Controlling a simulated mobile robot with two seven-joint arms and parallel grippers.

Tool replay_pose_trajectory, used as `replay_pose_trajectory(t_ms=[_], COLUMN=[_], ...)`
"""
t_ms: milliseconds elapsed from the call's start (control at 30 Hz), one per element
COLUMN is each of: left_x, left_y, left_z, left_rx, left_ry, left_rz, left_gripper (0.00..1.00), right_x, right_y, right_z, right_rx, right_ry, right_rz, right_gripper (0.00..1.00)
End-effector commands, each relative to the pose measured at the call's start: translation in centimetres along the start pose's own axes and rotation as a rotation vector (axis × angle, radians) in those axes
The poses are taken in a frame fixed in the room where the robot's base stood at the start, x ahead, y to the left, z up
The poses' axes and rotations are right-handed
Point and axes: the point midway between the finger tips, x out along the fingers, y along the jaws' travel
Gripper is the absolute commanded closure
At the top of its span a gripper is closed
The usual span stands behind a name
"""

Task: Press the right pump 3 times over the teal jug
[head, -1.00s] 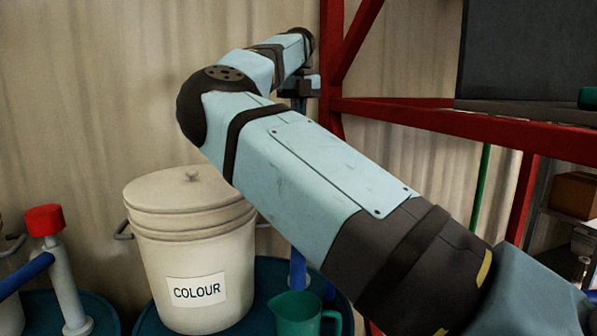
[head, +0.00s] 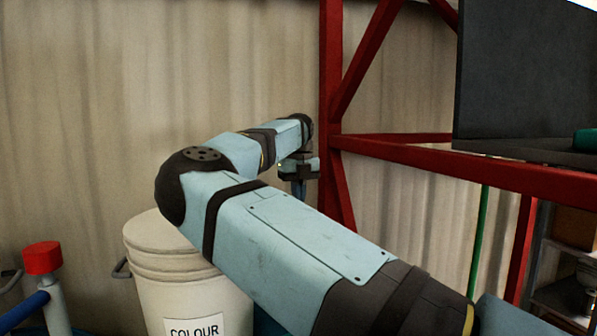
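My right arm crosses the view from the lower right, and its gripper (head: 298,188) points down in front of the wall, left of the red post. The gripper is small and far off, so I cannot tell if its fingers are open or shut. The right pump cannot be made out; my arm covers the area below the gripper. The teal jug is out of view, below the picture edge. A pump with a red head (head: 42,258) and a blue spout stands at the far left. My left gripper is not in view.
A cream bucket labelled COLOUR (head: 193,290) stands left of my forearm, its lid partly covered by the arm. A red steel frame (head: 470,175) with a dark panel (head: 520,75) fills the right. A teal object (head: 586,140) sits on the shelf there.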

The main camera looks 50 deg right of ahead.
Motion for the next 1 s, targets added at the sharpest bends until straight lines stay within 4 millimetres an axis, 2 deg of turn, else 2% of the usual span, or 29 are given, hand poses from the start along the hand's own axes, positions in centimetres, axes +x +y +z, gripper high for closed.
replay_pose_trajectory(t_ms=[100,233,667,767,1000], left_x=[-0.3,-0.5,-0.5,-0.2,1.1], left_y=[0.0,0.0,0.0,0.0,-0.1], left_z=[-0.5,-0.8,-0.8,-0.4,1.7], left_rx=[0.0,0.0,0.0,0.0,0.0], left_ry=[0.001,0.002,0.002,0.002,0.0], left_rz=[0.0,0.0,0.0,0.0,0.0], left_gripper=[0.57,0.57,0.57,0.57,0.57], right_x=[1.7,3.1,3.7,4.2,7.5], right_y=[0.0,0.0,0.0,0.0,0.0], right_z=[0.0,0.0,0.0,0.0,0.0], right_rx=[0.0,-0.001,-0.001,-0.001,0.0], right_ry=[0.001,0.001,-0.001,-0.001,0.001], right_rz=[0.001,0.001,0.0,0.0,0.001], right_gripper=[1.0,1.0,1.0,1.0,1.0])
